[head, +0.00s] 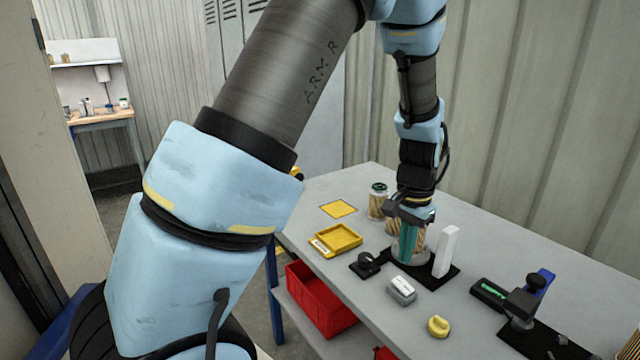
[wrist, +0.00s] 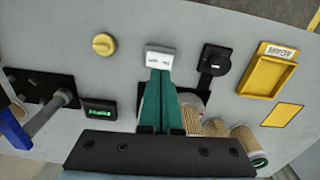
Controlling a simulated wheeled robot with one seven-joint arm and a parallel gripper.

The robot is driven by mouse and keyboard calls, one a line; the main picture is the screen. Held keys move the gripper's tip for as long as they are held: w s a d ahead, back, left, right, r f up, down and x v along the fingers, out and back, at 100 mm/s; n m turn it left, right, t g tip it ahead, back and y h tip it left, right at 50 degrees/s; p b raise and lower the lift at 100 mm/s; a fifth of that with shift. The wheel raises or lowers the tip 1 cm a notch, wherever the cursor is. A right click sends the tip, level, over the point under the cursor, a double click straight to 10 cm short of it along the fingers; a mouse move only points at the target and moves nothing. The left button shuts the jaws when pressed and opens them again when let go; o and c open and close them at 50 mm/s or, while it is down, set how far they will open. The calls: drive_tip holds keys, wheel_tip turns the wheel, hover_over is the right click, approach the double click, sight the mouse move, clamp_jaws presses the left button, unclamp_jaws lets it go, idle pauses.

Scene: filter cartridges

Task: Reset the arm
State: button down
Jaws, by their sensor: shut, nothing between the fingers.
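My gripper (head: 409,240) hangs above the grey bench with its teal fingers pointing down. In the wrist view the two fingers (wrist: 160,85) lie together, shut, with nothing between them. In that view their tips overlap the near side of a small grey block with a white label (wrist: 158,56). In the head view the fingers stand in front of the filter cartridges (head: 377,203), and hide part of them. The cartridges also show to the right of the fingers in the wrist view (wrist: 216,128). I cannot tell whether the fingers touch anything.
A yellow tray (head: 337,241), a yellow square (head: 338,208), a black knob (head: 367,262), a white upright block (head: 447,250) and a yellow knob (head: 438,326) surround my gripper on the bench. A black and blue clamp fixture (head: 526,298) stands right. A red bin (head: 318,300) sits below.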

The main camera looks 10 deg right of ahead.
drive_tip(key=a+r+n, duration=0.2)
drive_tip(key=a+n, duration=0.1)
drive_tip(key=a, duration=0.7)
drive_tip(key=s+a+r+n+t, duration=0.1)
drive_tip(key=a+n, duration=0.3)
drive_tip(key=a, duration=0.6)
drive_tip(key=a+r+n, duration=0.3)
drive_tip(key=a, duration=0.7)
drive_tip(key=shift+s+r+t, duration=0.3)
drive_tip(key=shift+s+r, duration=0.05)
drive_tip(key=shift+r, duration=0.05)
